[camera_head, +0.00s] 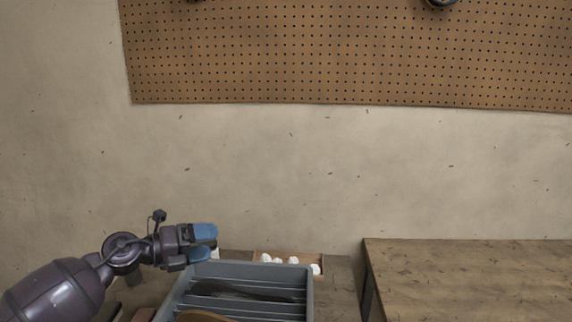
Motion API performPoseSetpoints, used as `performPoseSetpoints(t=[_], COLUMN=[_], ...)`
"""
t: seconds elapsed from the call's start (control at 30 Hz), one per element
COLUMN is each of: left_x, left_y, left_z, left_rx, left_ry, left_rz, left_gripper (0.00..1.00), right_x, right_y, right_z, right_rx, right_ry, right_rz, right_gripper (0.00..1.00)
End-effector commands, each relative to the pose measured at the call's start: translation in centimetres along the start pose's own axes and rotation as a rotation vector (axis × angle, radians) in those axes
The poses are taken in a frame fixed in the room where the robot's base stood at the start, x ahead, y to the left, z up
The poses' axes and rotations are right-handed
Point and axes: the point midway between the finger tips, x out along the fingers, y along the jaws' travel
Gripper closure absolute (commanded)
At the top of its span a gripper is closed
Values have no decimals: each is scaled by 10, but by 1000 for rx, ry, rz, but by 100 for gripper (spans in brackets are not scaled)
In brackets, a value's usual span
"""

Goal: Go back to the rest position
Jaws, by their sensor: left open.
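My left gripper (210,243) shows at the lower left, with blue fingers pointing right. It is open, and I see nothing between its fingers. It is beside the back left corner of a grey divided tray (236,267), overlapping the scene behind that tray. My left arm comes in from the lower left corner. My right gripper is not in view.
A small wooden box (290,254) with several white round things stands behind the grey tray. The tray holds dark pieces and a brown piece (200,316). A wooden table (470,275) at the right is bare. A pegboard (340,55) hangs on the wall.

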Motion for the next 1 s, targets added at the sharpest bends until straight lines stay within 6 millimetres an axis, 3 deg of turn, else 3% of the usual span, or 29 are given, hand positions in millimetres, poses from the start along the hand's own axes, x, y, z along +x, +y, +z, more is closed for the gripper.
performPoseSetpoints(t=[0.1, 0.23, 0.47, 0.7, 1.0], left_x=[1, -10, -46, -84, -136], left_y=[-11, -1, 60, 124, 170], left_z=[-9, -18, -64, -143, -260], left_rx=[-215, -494, -1040, -1512, -1931], left_ry=[-168, -361, -673, -890, -1083], left_rz=[-171, -293, -355, -312, -292], left_gripper=[19, 19, 19, 19, 19], right_x=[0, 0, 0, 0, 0], right_y=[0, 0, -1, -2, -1], right_z=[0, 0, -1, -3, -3], right_rx=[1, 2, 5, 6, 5], right_ry=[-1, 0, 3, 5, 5], right_rz=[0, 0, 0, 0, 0], right_gripper=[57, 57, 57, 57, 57])
